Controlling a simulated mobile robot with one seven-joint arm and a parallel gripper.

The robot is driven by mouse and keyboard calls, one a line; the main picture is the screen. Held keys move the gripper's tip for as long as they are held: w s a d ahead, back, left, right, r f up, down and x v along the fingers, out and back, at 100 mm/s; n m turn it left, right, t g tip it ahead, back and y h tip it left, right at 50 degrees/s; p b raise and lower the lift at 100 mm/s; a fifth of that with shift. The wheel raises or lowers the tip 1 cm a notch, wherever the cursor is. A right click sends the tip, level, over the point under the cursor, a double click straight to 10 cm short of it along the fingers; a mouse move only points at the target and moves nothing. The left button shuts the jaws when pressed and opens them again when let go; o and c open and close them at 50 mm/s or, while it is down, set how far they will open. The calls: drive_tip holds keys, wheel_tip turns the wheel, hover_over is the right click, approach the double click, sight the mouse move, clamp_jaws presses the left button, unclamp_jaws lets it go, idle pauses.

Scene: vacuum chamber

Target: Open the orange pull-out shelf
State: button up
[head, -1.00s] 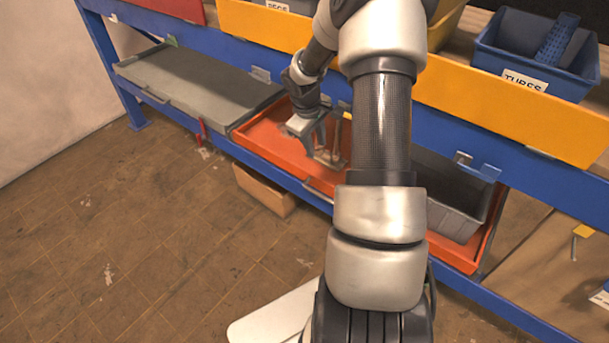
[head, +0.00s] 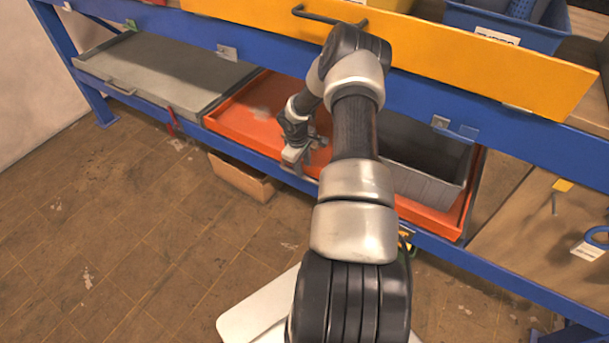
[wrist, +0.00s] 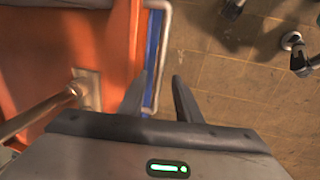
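The orange pull-out shelf (head: 243,112) is a shallow tray on the lower level of the blue rack, with its front edge close along the blue front beam. In the wrist view its orange surface and rim (wrist: 122,35) fill the left side. Its grey bar handle (wrist: 164,48) runs along the front edge there. My gripper (head: 294,158) is at the shelf's front edge. In the wrist view its two fingers (wrist: 159,80) are apart, and the handle's near end shows in the gap between them. My arm hides part of the shelf in the head view.
A grey bin (head: 425,175) sits in the shelf's right part. A metal post on a square base (wrist: 87,88) stands on the shelf. A grey lidded drawer (head: 160,72) is to the left. A cardboard box (head: 243,177) lies below. A yellow drawer (head: 460,60) is above. The front floor is mostly clear.

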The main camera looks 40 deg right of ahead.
sight(304, 178)
drive_tip(key=f, duration=0.3)
drive_tip(key=d+f, duration=0.1)
drive_tip(key=f, duration=0.1)
drive_tip(key=shift+w+f+b, duration=0.1)
drive_tip(key=shift+w+b, duration=0.1)
drive_tip(key=shift+b, duration=0.1)
clamp_jaws()
